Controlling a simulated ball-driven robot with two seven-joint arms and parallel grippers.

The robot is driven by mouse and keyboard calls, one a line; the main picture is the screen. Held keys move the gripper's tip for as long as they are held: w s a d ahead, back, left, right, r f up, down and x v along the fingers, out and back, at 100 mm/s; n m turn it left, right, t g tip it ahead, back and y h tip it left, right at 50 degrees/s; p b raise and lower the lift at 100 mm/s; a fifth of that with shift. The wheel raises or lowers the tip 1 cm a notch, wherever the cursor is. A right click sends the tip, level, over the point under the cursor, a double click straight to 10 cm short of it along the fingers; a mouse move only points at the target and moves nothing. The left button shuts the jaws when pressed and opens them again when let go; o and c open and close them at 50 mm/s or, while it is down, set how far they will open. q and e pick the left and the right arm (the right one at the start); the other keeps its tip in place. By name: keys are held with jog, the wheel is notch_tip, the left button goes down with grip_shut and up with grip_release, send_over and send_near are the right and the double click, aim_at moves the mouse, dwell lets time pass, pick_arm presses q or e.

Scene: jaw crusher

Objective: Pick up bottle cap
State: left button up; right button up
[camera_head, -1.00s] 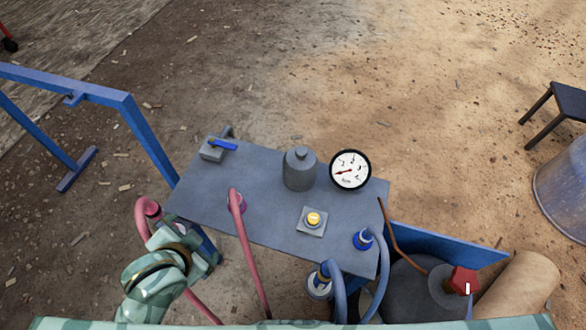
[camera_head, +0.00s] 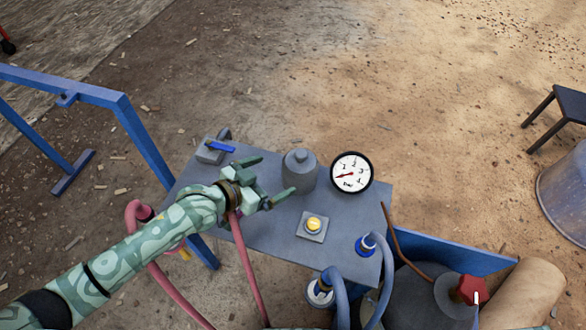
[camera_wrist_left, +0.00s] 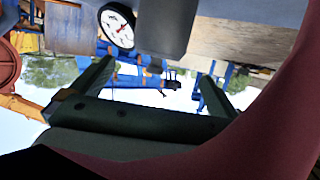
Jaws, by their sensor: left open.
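A grey bottle (camera_head: 299,177) stands upright on the blue-grey table, with its small rounded cap (camera_head: 299,155) on top. My left gripper (camera_head: 278,174) is open and empty just left of the bottle, its two fingers pointing toward it. The fingers appear apart from the bottle, but the exact gap is hard to tell. In the left wrist view, my open fingers (camera_wrist_left: 157,72) show with a grey body, apparently the bottle (camera_wrist_left: 165,30), beyond them. My right gripper is not in view.
The table (camera_head: 270,237) also carries a dial gauge (camera_head: 351,172), a yellow button box (camera_head: 313,226) and a blue-handled valve (camera_head: 218,147). A pink hose (camera_head: 243,258) rises under my left wrist. Blue hoses (camera_head: 384,275) stand at the front right.

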aim_at(299, 167)
pick_arm(q)
jog(key=b+x, duration=0.1)
jog(key=x, duration=0.4)
jog(key=shift+w+d+f+b, duration=0.1)
jog(key=shift+f+b, duration=0.2)
jog(key=b+x, duration=0.1)
jog(key=x, duration=0.1)
jog(key=b+x, duration=0.1)
jog(key=x, duration=0.1)
jog(key=shift+d+f+b, duration=0.25)
jog(key=shift+f+b, duration=0.05)
jog(key=shift+f, duration=0.2)
jog(key=shift+w+d, duration=0.2)
jog(key=shift+w, duration=0.05)
jog(key=shift+r, duration=0.15)
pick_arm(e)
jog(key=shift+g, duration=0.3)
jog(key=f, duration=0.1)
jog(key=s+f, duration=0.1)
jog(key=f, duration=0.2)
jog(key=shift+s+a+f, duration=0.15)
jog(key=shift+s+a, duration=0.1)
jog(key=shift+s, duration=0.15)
pick_arm(q)
jog(key=c, duration=0.7)
jog(key=shift+c, duration=1.3)
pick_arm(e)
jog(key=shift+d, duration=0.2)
pick_arm(q)
jog(key=shift+r, duration=0.1)
